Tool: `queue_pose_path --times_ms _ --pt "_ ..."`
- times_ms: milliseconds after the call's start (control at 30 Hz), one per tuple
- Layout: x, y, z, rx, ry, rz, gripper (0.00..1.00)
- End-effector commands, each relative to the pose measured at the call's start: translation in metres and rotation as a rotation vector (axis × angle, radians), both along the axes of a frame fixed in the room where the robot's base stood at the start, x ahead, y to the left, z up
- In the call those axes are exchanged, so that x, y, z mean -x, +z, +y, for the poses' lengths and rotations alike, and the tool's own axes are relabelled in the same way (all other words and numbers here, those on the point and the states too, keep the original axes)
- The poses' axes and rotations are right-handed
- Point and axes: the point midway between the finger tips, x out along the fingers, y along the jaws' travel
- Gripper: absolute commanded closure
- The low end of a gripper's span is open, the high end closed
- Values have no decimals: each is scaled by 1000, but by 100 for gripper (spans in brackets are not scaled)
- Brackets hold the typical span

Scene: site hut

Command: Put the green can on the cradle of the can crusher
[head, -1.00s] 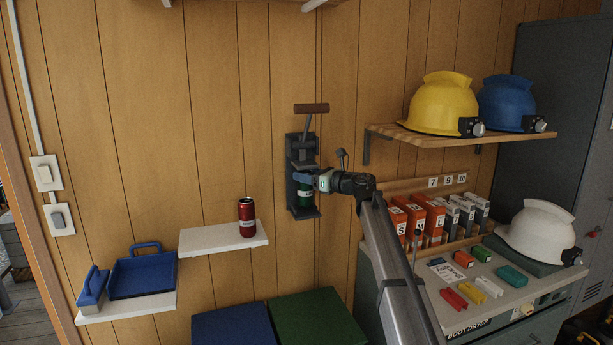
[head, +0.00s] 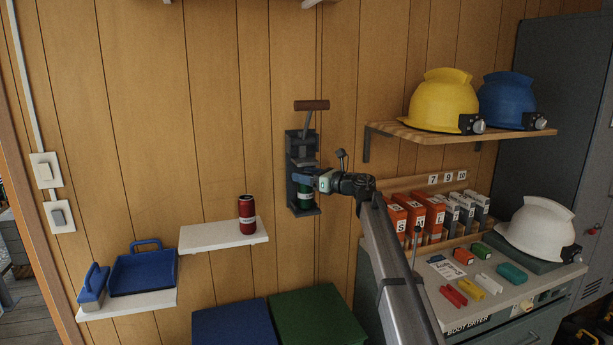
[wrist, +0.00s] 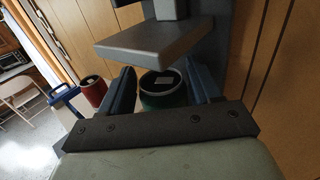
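The green can (head: 304,197) stands upright inside the can crusher (head: 292,150) on the wall, below its grey press plate (wrist: 160,38). Its dark top shows in the wrist view (wrist: 163,82). My gripper (head: 314,180) reaches in from the right at the can's upper part. The crusher's lever (head: 311,106) points up.
A red can (head: 247,214) stands on a white shelf (head: 200,238) left of the crusher. A lower shelf holds a blue dustpan (head: 145,272) and brush (head: 93,284). Helmets, boxes and small blocks are at right. The wall between the red can and crusher is free.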

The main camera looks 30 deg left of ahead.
Motion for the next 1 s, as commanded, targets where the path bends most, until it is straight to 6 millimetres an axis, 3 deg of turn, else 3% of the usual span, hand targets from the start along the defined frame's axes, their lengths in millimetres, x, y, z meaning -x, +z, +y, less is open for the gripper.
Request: queue_pose_path --times_ms 233,367,700,1000 --pt "0 3 0 0 0 0 37" --pt "0 14 0 -1 0 0 37" --pt "10 12 -65 0 -2 0 37" --pt "15 12 -107 -1 -1 1 37"
